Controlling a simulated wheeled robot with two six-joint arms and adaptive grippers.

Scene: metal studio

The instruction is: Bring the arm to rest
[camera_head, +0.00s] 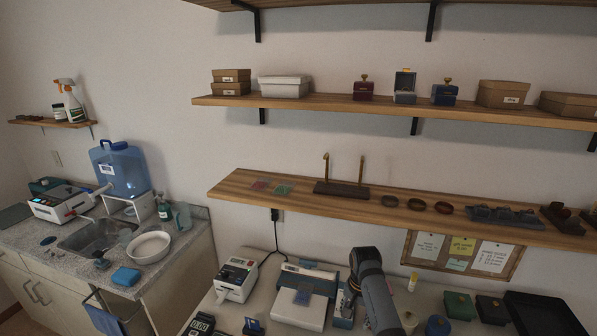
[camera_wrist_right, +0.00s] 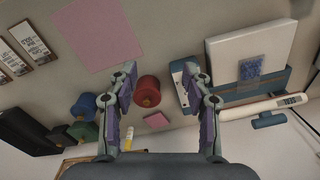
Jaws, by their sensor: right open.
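My right arm (camera_head: 375,290) reaches over the workbench at the bottom of the head view; its fingers cannot be made out there. In the right wrist view my right gripper (camera_wrist_right: 159,78) has its two fingers spread apart with nothing held between them. A red round-knobbed piece (camera_wrist_right: 148,90) shows between the fingers, beyond the tips, on the bench surface. My left gripper is in neither view.
A white-and-blue device (camera_head: 304,295) and a label printer (camera_head: 236,280) stand left of my arm. Knobbed boxes, including a green one (camera_head: 460,305), and a black tray (camera_head: 545,314) stand to its right. A wooden shelf (camera_head: 300,202) hangs above the bench.

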